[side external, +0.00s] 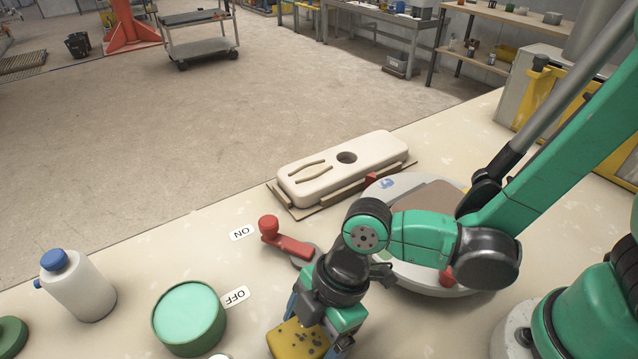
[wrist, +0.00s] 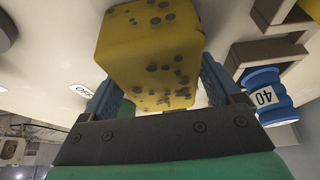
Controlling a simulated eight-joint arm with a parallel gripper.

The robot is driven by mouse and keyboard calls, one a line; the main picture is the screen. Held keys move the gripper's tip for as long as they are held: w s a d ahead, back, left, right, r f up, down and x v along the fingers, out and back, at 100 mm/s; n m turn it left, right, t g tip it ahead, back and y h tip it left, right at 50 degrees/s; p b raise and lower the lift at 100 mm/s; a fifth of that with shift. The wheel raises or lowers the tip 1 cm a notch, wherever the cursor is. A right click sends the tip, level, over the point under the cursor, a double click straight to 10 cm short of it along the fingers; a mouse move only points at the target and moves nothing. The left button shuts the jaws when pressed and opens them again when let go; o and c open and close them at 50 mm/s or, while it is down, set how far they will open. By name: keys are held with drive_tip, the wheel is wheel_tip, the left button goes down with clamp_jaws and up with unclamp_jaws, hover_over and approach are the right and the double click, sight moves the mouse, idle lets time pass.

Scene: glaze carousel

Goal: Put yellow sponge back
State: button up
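The yellow sponge (side external: 297,341), spotted with dark pores, is at the bottom of the side external view. It also fills the upper middle of the wrist view (wrist: 150,50). My gripper (side external: 318,330) points down over the near part of the table, with its blue fingers on either side of the sponge. In the wrist view, my gripper (wrist: 160,92) is shut on the sponge. The sponge's lower end is cut off by the side view's edge, so its height above the table cannot be told. No clearly marked sponge place shows.
A red-handled lever (side external: 285,240) stands beside my gripper, between ON and OFF labels. A green round container (side external: 188,318) and a white bottle (side external: 78,287) stand left. A cream block (side external: 325,180) and a round carousel (side external: 408,185) lie behind. A blue spool labelled 40 (wrist: 265,97) shows right.

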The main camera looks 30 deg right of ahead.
drive_tip(key=shift+o, duration=0.5)
drive_tip(key=v, duration=1.1)
drive_tip(key=shift+d+r, duration=0.1)
drive_tip(key=shift+r, duration=0.25)
drive_tip(key=w+d+m+t+h, duration=0.1)
drive_tip(key=w+d+m+t, duration=0.1)
drive_tip(key=d+m, duration=0.3)
drive_tip(key=w+d+r+m+t+h, duration=0.1)
drive_tip(key=w+d+m+t+h, duration=0.1)
drive_tip(key=d+m, duration=0.4)
drive_tip(key=w+d+r+m+t+h, duration=0.1)
drive_tip(key=w+d+m+t, duration=0.1)
drive_tip(key=d+m, duration=0.4)
drive_tip(key=shift+w+d+m+t+h, duration=0.1)
drive_tip(key=shift+d+m+t+h, duration=0.15)
drive_tip(key=shift+m+t+h, duration=0.25)
drive_tip(key=shift+a+r, duration=0.1)
